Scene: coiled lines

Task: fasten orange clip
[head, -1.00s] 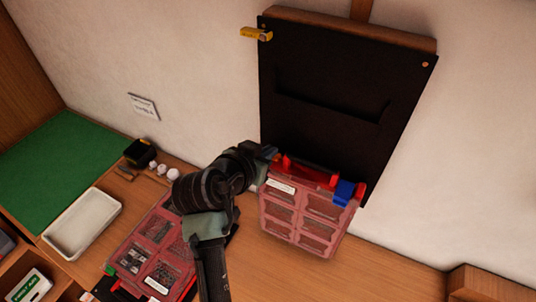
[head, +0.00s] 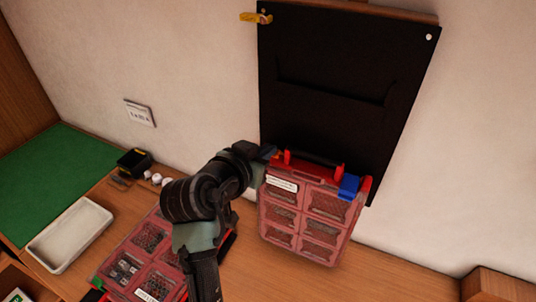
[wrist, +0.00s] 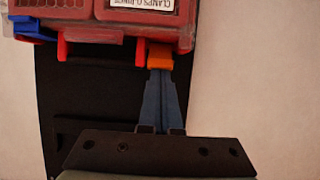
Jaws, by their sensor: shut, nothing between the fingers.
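The orange clip (wrist: 159,57) sits on the edge of a red organizer case (head: 310,215), beside its handle, in the wrist view. My gripper (wrist: 160,72) is shut and empty, with its fingertips at the clip, apparently touching it. In the head view my gripper (head: 268,154) is at the case's top left corner and the clip is mostly hidden. A blue clip (head: 348,187) sits at the case's top right, and it also shows in the wrist view (wrist: 32,28). I cannot tell whether the orange clip is fully seated.
The case stands upright before a black wall panel (head: 330,75). A yellow latch (head: 255,18) is at the panel's top left. Another red case (head: 140,262) lies on the wooden bench beneath my arm. A white tray (head: 70,235) and green mat (head: 55,180) are at left.

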